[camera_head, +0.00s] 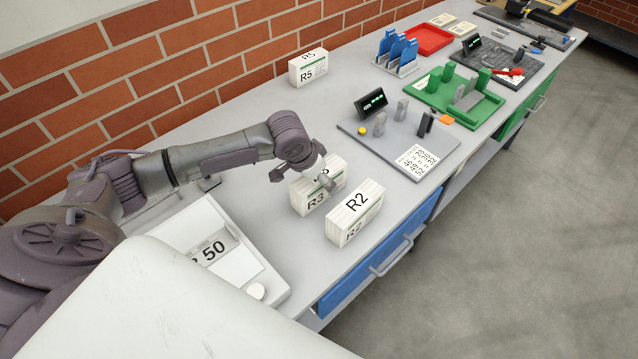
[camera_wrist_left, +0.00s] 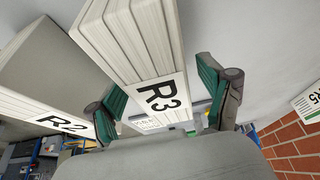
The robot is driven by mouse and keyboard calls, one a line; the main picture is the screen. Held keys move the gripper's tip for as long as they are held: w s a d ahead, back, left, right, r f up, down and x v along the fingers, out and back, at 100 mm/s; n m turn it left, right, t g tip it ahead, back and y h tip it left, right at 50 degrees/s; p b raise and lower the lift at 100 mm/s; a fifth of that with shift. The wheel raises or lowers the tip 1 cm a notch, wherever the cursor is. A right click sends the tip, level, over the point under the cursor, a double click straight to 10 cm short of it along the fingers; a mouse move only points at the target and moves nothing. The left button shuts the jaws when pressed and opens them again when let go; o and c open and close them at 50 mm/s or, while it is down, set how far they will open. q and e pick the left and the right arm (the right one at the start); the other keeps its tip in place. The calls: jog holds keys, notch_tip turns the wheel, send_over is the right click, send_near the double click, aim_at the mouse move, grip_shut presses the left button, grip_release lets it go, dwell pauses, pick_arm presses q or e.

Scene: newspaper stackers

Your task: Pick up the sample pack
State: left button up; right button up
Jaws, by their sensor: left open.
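My left gripper (camera_head: 302,178) is open over the white pack marked R3 (camera_head: 312,201) on the grey bench. In the left wrist view, the R3 pack (camera_wrist_left: 135,45) lies between the two green-padded fingers of the gripper (camera_wrist_left: 163,103), with a gap on the right side. On the left, the finger is close to the pack; I cannot tell whether it touches. A pack marked R2 (camera_head: 352,215) stands just to the right of R3, and it also shows in the left wrist view (camera_wrist_left: 58,122). No label reads "sample". My right gripper is not in view.
A scale reading 50 (camera_head: 217,247) stands in front, left of the packs. A pack marked R5 (camera_head: 308,68) stands by the brick wall (camera_head: 130,75). A grey fixture plate (camera_head: 440,145) and a green tray (camera_head: 480,112) lie farther along the bench.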

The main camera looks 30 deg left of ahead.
pick_arm(q)
grip_shut()
dwell(0.3)
